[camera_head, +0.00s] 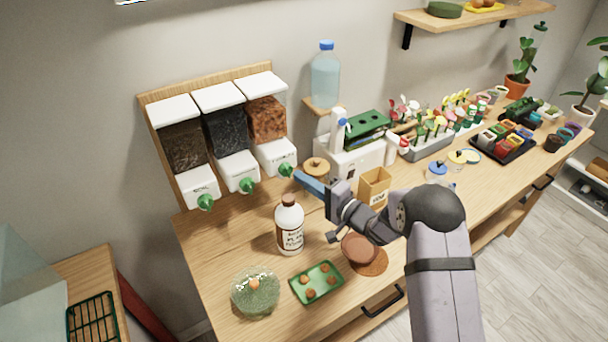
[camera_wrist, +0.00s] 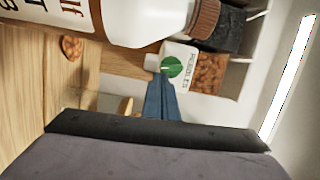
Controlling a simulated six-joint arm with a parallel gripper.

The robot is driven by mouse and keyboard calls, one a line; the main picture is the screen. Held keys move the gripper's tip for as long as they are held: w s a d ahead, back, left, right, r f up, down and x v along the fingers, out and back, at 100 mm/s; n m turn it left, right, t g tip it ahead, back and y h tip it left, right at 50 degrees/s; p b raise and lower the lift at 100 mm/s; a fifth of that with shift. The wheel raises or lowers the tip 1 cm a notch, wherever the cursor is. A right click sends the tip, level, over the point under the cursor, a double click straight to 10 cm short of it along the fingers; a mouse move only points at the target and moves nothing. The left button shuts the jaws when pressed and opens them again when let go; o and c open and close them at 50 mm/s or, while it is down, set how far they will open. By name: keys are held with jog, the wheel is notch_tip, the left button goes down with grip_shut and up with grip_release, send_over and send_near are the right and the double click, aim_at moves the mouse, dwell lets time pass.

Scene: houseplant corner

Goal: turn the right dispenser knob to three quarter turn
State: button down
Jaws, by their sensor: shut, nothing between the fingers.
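The right dispenser (camera_head: 267,120) holds orange-brown pebbles, and its label reads PEBBLES in the wrist view (camera_wrist: 185,55). Its green knob (camera_head: 285,169) sits on the front of the white spout. The knob also shows in the wrist view (camera_wrist: 171,67), with a pale line across its face. My gripper (camera_head: 298,176) has blue fingers, shut together and empty, with their tips right at the knob. In the wrist view the tips (camera_wrist: 160,80) meet or overlap the knob's edge. I cannot tell whether they touch it. The knob's exact angle is unclear.
Two more dispensers with green knobs (camera_head: 247,185) (camera_head: 205,202) stand to the left. A white bottle with a brown cap (camera_head: 290,225) stands close below my gripper. A cardboard box (camera_head: 373,187) and a terracotta pot (camera_head: 358,248) are near my arm. A green tray (camera_head: 316,284) lies in front.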

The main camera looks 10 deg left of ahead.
jog(key=shift+s+a+f+m+t+y+b, duration=0.25)
jog(key=shift+m+b, duration=0.3)
jog(key=shift+m, duration=0.55)
jog(key=shift+s+a+f+m+t+y+b, duration=0.15)
jog(key=shift+s+a+f+m+b, duration=0.3)
jog(key=shift+m, duration=0.65)
jog(key=shift+s+a+f+m+t+y+b, duration=0.1)
jog(key=shift+f+m+y+b, duration=0.1)
jog(key=shift+m+b, duration=0.7)
jog(key=shift+s+a, duration=0.25)
